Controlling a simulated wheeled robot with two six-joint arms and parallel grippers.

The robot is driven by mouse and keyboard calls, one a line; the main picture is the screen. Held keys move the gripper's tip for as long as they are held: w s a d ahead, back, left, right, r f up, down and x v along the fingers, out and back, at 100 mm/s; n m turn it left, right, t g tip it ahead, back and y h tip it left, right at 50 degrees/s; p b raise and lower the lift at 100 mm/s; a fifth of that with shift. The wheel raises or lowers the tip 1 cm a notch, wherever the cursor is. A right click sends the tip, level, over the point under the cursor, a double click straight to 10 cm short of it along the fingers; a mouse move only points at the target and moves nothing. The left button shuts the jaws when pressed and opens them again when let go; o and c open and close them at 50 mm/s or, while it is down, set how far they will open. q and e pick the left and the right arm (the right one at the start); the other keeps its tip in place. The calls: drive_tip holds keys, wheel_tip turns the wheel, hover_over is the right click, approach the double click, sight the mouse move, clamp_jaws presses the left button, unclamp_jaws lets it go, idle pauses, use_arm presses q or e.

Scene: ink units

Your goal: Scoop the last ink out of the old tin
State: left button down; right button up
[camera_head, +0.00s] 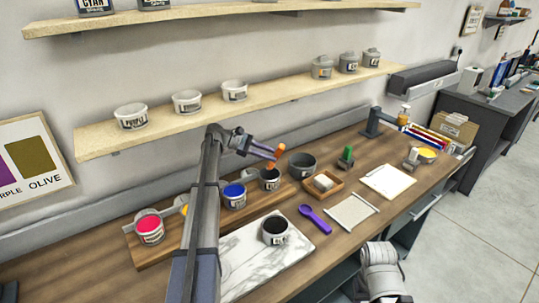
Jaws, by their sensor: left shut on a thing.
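My left gripper (276,156) is shut on a thin orange thing, probably a tool's handle, which shows above and below the fingers. It is over a white tin with dark contents (270,184) on the wooden board; whether the orange thing reaches into that tin I cannot tell. Another white tin with black contents (276,238) stands upright on the marble slab (293,253). Which tin is the old one is not clear. A purple scoop-like tool (315,219) lies on the bench, right of the slab.
Pink (150,231) and blue (234,200) ink tins stand on the board (156,255), with a yellow one partly behind my arm. A dark grey pot (301,166), a wooden tray (336,189) and pale sheets (352,211) are to the right. A tin shelf (190,122) hangs behind.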

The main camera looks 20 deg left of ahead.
sight(268, 168)
use_arm(q)
drive_tip(key=f+b, duration=0.4)
drive_tip(key=f, duration=0.1)
drive_tip(key=a+f+b, duration=0.1)
drive_tip(key=f+b, duration=0.1)
drive_tip(key=shift+w+a+f, duration=0.1)
drive_tip(key=shift+w+f, duration=0.1)
drive_tip(key=shift+w, duration=0.2)
drive_tip(key=shift+f+b, duration=0.8)
drive_tip(key=shift+b, duration=0.15)
idle(0.6)
wheel_tip(268, 168, up, 11)
drive_tip(key=p, duration=1.1)
